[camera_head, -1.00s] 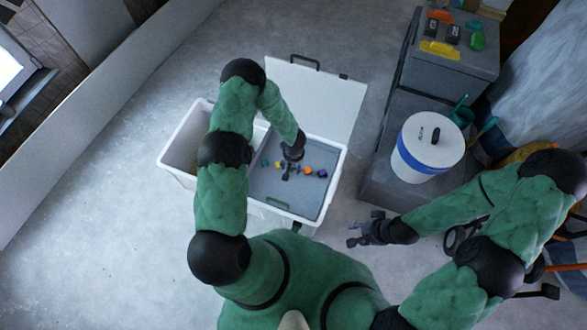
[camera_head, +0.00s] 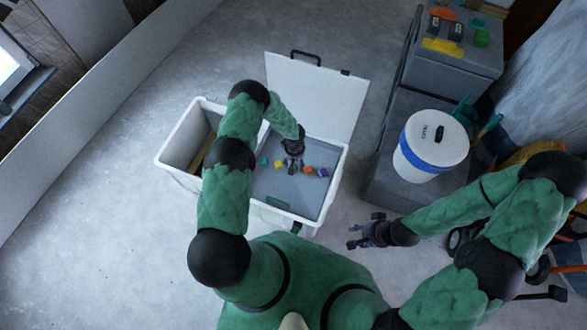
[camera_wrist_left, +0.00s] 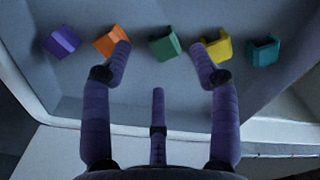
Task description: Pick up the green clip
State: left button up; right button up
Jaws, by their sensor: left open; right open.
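The green clip (camera_wrist_left: 165,44) lies on the grey panel in the left wrist view, between the spread fingertips of my left gripper (camera_wrist_left: 160,52). My left gripper is open and empty. In the head view the left gripper (camera_head: 292,164) hangs over the row of clips and hides the green one. My right gripper (camera_head: 366,233) is open and empty, over the floor to the right of the white box.
Beside the green clip lie a purple clip (camera_wrist_left: 61,41), an orange clip (camera_wrist_left: 111,41), a yellow clip (camera_wrist_left: 219,49) and a teal clip (camera_wrist_left: 263,50). The white box (camera_head: 164,160) has a raised lid (camera_head: 318,95). A white bucket (camera_head: 432,143) stands to the right.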

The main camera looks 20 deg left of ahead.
pick_arm(q)
jog(key=shift+w+a+f+b, duration=0.1)
jog(key=shift+a+f+b, duration=0.1)
jog(key=shift+f+b, duration=0.85)
jog(key=shift+w+a+f+b, duration=0.15)
jog(key=shift+f+b, duration=0.3)
jog(key=shift+f, duration=1.1)
jog(key=shift+r, duration=0.1)
jog(key=c, duration=0.9)
